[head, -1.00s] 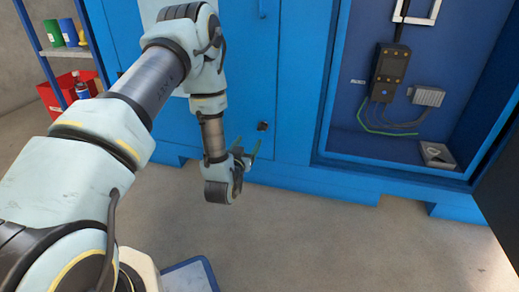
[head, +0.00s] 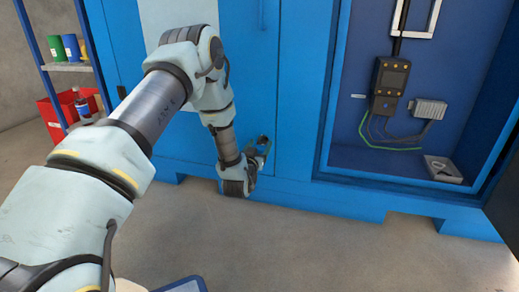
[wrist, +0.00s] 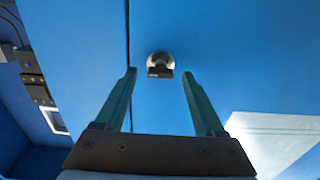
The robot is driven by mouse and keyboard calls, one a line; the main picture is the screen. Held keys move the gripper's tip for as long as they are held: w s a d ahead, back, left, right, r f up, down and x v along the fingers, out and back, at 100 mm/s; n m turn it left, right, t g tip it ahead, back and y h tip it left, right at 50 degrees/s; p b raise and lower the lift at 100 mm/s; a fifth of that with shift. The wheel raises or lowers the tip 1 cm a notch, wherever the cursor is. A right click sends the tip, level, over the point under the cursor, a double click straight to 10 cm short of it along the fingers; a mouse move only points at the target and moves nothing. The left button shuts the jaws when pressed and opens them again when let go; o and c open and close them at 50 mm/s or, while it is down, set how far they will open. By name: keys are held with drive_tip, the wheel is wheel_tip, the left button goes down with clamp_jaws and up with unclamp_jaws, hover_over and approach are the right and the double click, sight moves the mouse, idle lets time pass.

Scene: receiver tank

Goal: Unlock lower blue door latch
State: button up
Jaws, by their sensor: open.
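The lower blue door latch (wrist: 160,66) is a small round metal fitting with a dark tab on the blue door (wrist: 222,45). In the wrist view it appears centred between the tips of my gripper (wrist: 158,73). My gripper's two green fingers are apart, with nothing held between them. How far the tips are from the latch in depth cannot be told. In the head view my gripper (head: 261,155) is at the lower part of the door, right by the latch, which is largely covered by the fingers.
A shelf (head: 70,67) with cans and a red bin (head: 52,117) stands at the left. The floor (head: 330,245) in front is clear.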

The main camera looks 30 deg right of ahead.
clamp_jaws()
idle(0.7)
